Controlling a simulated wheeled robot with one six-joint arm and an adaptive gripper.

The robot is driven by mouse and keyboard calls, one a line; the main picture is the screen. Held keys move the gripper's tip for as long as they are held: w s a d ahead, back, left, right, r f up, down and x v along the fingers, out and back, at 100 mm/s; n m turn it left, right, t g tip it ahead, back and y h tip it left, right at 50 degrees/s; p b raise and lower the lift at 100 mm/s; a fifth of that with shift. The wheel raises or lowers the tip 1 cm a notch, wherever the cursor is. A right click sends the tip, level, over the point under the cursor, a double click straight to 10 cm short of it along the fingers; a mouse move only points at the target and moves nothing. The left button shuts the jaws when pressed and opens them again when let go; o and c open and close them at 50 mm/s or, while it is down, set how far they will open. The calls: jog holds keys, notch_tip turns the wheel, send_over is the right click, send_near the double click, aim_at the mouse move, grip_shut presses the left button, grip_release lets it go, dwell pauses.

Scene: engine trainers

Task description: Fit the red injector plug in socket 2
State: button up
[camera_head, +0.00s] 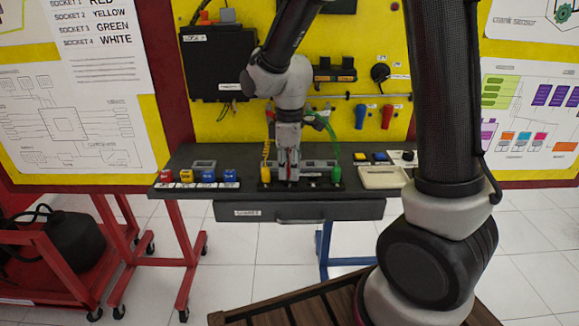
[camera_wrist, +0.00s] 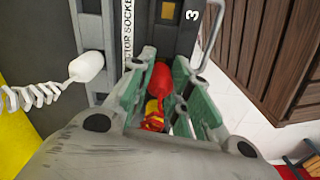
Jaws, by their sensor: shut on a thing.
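My gripper (camera_head: 288,178) points down over the middle of the injector socket rail (camera_head: 316,164) on the dark bench. In the wrist view my gripper (camera_wrist: 160,65) is shut on the red injector plug (camera_wrist: 159,78), held between its green-lined fingers. The plug's tip is towards the rail (camera_wrist: 150,22); I cannot tell whether it touches a socket. The number 3 shows on the rail; socket 2 cannot be made out. A yellow plug (camera_head: 266,174) stands left of my gripper, a green plug (camera_head: 336,171) right. A white plug (camera_wrist: 88,66) with a coiled lead shows in the wrist view.
A wall sheet (camera_head: 98,40) lists socket 1 red, 2 yellow, 3 green, 4 white. Small coloured blocks (camera_head: 208,175) stand on the bench's left; a pale tray (camera_head: 382,178) lies to the right. The yellow panel (camera_head: 225,127) with hanging leads rises close behind.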

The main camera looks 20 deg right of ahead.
jog(key=shift+f, duration=0.5)
jog(key=o, duration=0.6)
jog(key=shift+r, duration=2.75)
jog(key=shift+r, duration=1.1)
jog(key=o, duration=0.6)
